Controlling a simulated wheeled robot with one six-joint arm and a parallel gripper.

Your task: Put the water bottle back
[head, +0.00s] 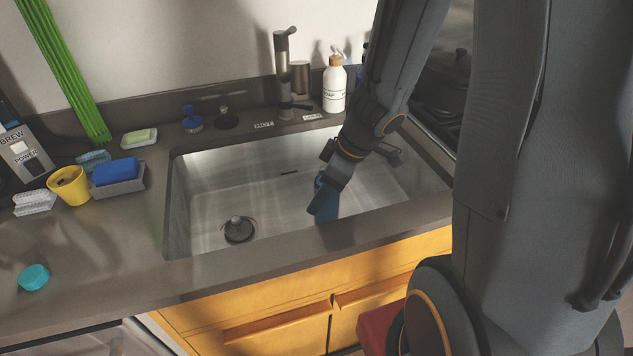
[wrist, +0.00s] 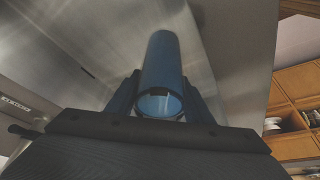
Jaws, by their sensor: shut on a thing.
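The blue water bottle (head: 325,204) is in my gripper (head: 330,184), over the right part of the steel sink basin (head: 203,195). In the wrist view the bottle (wrist: 161,62) is a blue cylinder with an open, uncapped mouth facing the camera. The two dark fingers of my gripper (wrist: 162,88) are closed on its sides. The head view shows only part of the bottle; the gripper hides the rest. I cannot tell whether its bottom touches the basin.
A teal round cap-like piece (head: 34,277) lies on the left counter. A yellow cup (head: 70,186) and a caddy with a blue sponge (head: 118,178) stand left of the sink. The faucet (head: 284,75) and soap bottle (head: 334,88) stand behind it. The front-left counter is mostly clear.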

